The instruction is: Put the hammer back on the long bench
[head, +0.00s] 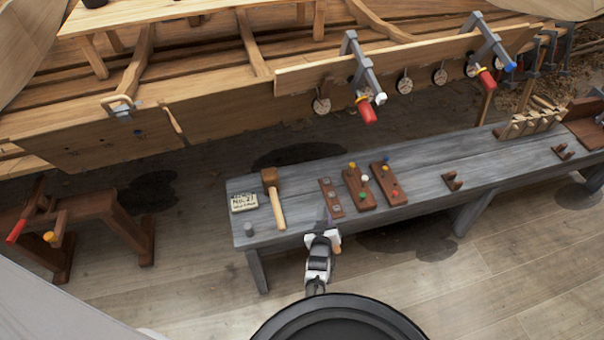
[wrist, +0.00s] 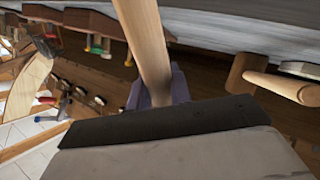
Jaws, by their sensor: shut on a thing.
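My gripper (head: 328,222) is at the front edge of the long grey bench (head: 420,190), left of its middle. It is shut on a pale round wooden handle, which I take to be the hammer (wrist: 145,40). In the wrist view the handle passes between my purple fingers (wrist: 155,90); no hammer head can be made out. In the head view only a short piece of the handle (head: 337,247) shows beside my gripper. A wooden mallet (head: 275,200) lies on the bench to the left of my gripper.
On the bench are a number plaque (head: 243,202), brown racks with coloured knobs (head: 360,188), a dark cradle (head: 453,181) and a row of wooden handles (head: 530,125). Clear bench top lies around the cradle. The clamped hull (head: 200,120) stands behind; a brown trestle (head: 90,210) is left.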

